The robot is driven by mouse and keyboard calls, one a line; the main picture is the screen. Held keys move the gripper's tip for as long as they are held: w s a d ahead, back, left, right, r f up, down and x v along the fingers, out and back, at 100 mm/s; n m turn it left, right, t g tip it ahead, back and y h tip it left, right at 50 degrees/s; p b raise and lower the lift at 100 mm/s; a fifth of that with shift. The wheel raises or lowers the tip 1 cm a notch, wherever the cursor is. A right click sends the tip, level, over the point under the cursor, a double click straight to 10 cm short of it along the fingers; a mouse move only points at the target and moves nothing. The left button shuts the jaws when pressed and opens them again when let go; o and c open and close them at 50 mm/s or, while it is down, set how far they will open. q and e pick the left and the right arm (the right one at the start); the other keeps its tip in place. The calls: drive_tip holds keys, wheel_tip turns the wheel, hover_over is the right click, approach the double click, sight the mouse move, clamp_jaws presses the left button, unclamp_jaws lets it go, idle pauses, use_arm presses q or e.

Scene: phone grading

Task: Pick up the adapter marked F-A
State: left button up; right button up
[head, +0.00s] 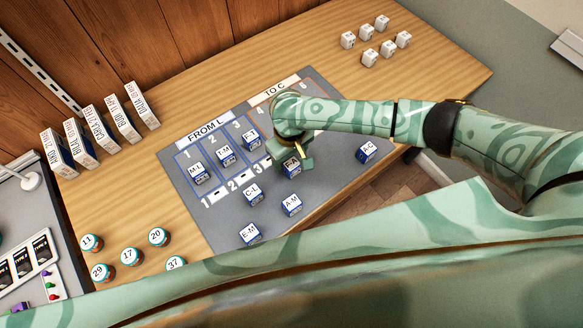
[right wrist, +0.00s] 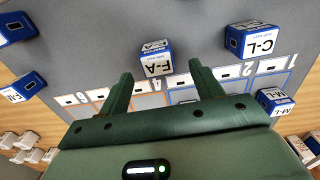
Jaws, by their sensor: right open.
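The adapter marked F-A (head: 291,168) is a small blue block with a white labelled top. It sits on the grey mat (head: 325,185) just below the numbered slots. In the right wrist view the F-A adapter (right wrist: 157,62) shows upright just beyond the fingertips, roughly centred between them. My right gripper (head: 297,158) is over the mat close to F-A and partly covers it in the head view. Its two green fingers (right wrist: 160,75) are apart with nothing between them. My left gripper is not in view.
Adapters C-L (head: 252,192), A-M (head: 291,204), E-M (head: 249,234) and A-C (head: 366,151) stand around F-A. M-L (head: 199,173), T-M (head: 227,154) and F-T (head: 251,139) stand in slots. White cubes (head: 387,50), upright boxes (head: 88,138) and numbered round pieces (head: 129,256) lie outside the mat.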

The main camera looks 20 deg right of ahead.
sight(292, 163)
drive_tip(key=f+b, duration=0.1)
drive_tip(key=f, duration=0.1)
drive_tip(key=f+b, duration=0.1)
drive_tip(key=f, duration=0.2)
drive_tip(key=shift+s+d+f+b, duration=0.1)
drive_tip(key=shift+d+f+b, duration=0.1)
drive_tip(key=shift+b, duration=0.2)
drive_tip(key=shift+r, duration=0.15)
drive_tip(key=c, duration=1.1)
drive_tip(key=shift+o, duration=0.2)
